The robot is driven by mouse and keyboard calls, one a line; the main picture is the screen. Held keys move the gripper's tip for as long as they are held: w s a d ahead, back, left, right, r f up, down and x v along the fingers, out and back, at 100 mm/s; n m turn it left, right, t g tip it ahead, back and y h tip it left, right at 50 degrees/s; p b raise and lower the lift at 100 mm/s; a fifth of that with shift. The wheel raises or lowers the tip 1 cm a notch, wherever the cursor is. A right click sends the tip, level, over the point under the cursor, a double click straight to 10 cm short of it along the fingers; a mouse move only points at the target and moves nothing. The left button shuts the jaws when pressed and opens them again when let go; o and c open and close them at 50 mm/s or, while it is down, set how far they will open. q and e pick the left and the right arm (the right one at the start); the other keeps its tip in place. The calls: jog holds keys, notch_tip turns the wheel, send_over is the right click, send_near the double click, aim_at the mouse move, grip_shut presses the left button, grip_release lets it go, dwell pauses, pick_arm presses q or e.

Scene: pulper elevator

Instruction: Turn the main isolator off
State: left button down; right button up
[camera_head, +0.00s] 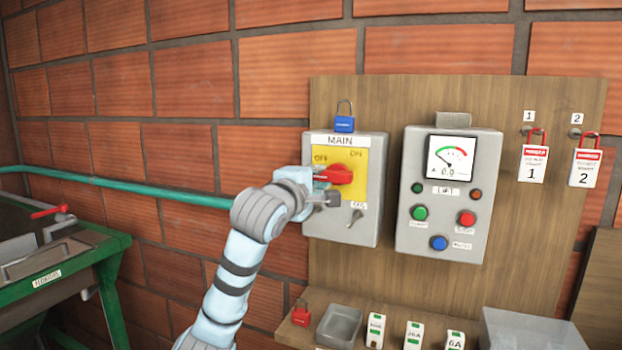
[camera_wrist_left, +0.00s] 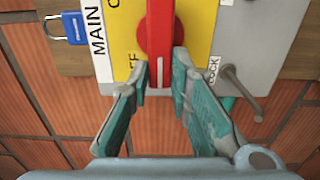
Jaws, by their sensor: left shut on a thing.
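The main isolator is a grey box (camera_head: 370,200) labelled MAIN on the wooden board, with a yellow plate (camera_head: 349,158) marked OFF at left and ON at right. Its red handle (camera_head: 341,174) lies about level, its gripped end pointing left, just below the OFF mark. My left gripper (camera_head: 318,182) reaches it from the left and partly hides the plate and handle end. In the left wrist view the fingers (camera_wrist_left: 163,86) are shut on the end of the red handle (camera_wrist_left: 161,30), one on each side. My right gripper is not in view.
A blue padlock (camera_head: 344,123) sits on top of the box. A metal peg (camera_head: 354,217) juts out below the plate. A grey control box (camera_head: 450,190) with a gauge and buttons is to the right. A green pipe (camera_head: 150,188) runs along the brick wall.

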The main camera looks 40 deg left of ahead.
pick_arm(q)
jog(key=c, duration=1.7)
grip_release()
jog(key=shift+r, duration=0.2)
jog(key=shift+o, duration=1.1)
jog(key=shift+w+f, duration=0.15)
jog(key=shift+w, duration=0.05)
jog(key=shift+d, duration=0.1)
